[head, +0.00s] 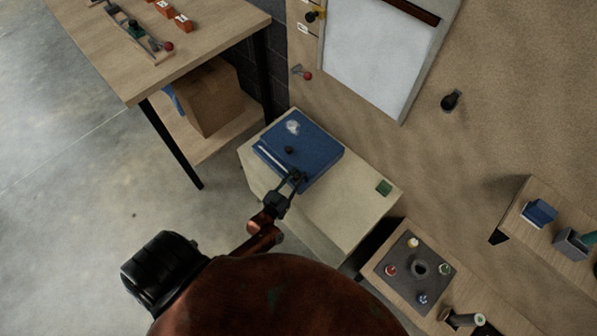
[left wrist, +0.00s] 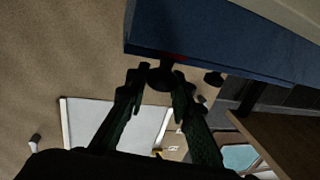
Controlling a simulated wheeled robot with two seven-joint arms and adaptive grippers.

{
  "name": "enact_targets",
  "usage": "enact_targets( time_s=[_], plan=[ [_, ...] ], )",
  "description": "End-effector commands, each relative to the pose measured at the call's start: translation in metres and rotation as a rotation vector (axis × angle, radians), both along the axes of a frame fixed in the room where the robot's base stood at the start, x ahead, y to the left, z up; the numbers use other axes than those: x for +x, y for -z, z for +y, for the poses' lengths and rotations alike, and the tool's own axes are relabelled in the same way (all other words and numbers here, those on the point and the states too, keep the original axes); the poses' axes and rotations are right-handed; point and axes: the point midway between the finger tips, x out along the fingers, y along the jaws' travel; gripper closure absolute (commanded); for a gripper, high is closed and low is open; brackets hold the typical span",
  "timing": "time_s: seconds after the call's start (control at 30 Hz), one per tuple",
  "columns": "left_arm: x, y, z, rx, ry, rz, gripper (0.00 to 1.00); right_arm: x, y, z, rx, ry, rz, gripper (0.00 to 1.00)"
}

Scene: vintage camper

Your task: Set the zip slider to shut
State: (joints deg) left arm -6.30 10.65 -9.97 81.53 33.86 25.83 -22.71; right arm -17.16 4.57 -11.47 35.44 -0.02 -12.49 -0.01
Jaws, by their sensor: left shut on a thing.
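A blue case (head: 318,152) lies on top of a cream cabinet, with a white patch, a pale strip along its left side and a small black knob (head: 289,150). My left gripper (head: 297,177) is at the case's near edge. In the left wrist view the blue case (left wrist: 215,40) fills the top, and the fingers (left wrist: 158,78) stand on either side of a dark knob-like part (left wrist: 162,74), which looks like the zip slider. The gripper is shut on it. A small red mark shows just above it. A second dark knob (left wrist: 213,77) sits farther right. The right gripper is out of view.
The cream cabinet (head: 350,205) carries a small green block (head: 383,187) at its right. A wooden table (head: 190,60) stands at the upper left. A low board with pegs (head: 415,270) lies at the lower right. The wall is close behind the cabinet.

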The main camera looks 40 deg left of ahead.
Motion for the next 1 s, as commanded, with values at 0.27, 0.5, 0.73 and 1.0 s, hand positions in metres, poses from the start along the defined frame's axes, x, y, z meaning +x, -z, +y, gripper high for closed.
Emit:
enact_targets(
  time_s=[0.27, 0.5, 0.73, 1.0],
  plan=[
    [-0.0032, 0.0002, -0.0004, -0.001, -0.008, -0.001, 1.0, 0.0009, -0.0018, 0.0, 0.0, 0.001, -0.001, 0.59],
    [-0.0031, 0.0003, -0.0005, -0.001, -0.007, -0.001, 0.77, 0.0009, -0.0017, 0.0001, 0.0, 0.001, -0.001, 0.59],
    [-0.0029, 0.0002, -0.0006, 0.0, -0.007, 0.0, 0.62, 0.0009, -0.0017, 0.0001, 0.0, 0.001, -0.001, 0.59],
    [-0.0031, 0.0001, -0.0005, 0.0, -0.006, 0.0, 0.6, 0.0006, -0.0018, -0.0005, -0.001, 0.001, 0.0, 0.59]
  ],
)
